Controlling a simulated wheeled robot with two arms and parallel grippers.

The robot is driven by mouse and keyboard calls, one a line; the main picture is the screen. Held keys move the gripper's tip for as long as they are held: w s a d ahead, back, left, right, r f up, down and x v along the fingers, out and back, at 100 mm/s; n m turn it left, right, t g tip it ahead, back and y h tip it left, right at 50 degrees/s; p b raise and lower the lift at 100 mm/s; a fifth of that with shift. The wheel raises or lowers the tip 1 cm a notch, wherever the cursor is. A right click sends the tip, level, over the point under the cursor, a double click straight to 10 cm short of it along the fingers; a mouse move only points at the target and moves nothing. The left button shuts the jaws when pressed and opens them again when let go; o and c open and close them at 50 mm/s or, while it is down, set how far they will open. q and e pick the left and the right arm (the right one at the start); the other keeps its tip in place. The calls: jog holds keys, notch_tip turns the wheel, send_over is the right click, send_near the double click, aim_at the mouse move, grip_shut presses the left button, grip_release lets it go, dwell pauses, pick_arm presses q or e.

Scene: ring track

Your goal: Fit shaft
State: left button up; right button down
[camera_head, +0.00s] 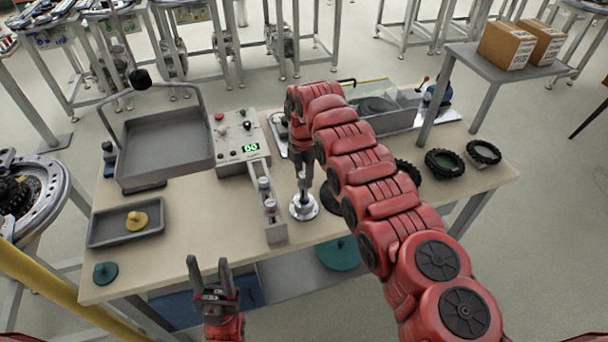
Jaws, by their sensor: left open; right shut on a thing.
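My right arm reaches across the table, and its gripper (304,180) points straight down. It is shut on a slim upright piece, which looks like the shaft; the jaws hide most of it. Directly below is a shiny round metal flange (304,208) on the table. I cannot tell whether the flange belongs to the held piece or is a separate seat. My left gripper (210,266) is open and empty, fingers pointing up in the picture, at the table's front edge. A yellow knobbed part (137,220) lies in a shallow grey tray (97,232) at the left.
A large grey bin (135,140) is behind. Black toothed rings (445,163) lie right. A teal disc (105,272) sits front left.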

aim_at(304, 184)
jog(key=shift+f+b, duration=1.5)
jog(key=shift+f, duration=0.25)
jog(key=shift+c, duration=2.1)
grip_release()
notch_tip(304, 184, up, 8)
jog(key=shift+a+r+b, duration=0.1)
jog(key=shift+r+b, duration=0.05)
jog(key=shift+b, duration=0.75)
notch_tip(304, 184, up, 9)
jog(key=p, duration=0.7)
